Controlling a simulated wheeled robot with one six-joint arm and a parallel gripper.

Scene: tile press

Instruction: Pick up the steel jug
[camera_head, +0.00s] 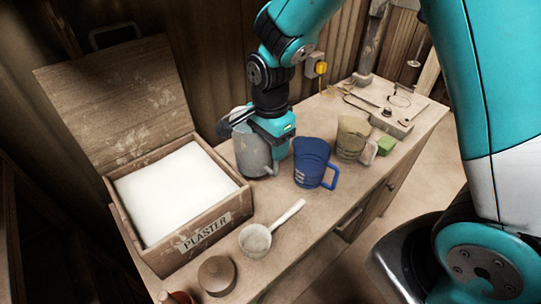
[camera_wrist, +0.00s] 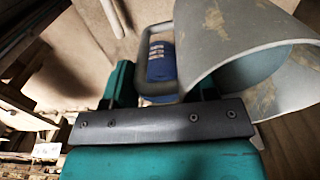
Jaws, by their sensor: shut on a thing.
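The grey steel jug (camera_head: 252,153) is near the back of the bench in the head view, between the plaster box and the blue jug. It looks upright; I cannot tell whether its base touches the bench. My gripper (camera_head: 276,140) comes down from above at its right side. In the wrist view, the steel jug (camera_wrist: 225,35) fills the upper right, and its handle lies between my fingertips (camera_wrist: 162,90). My gripper is shut on that handle. The arm hides part of the jug.
The open plaster box (camera_head: 222,212) is at left. A white scoop (camera_head: 257,240) and brown round pot (camera_head: 217,274) lie in front.

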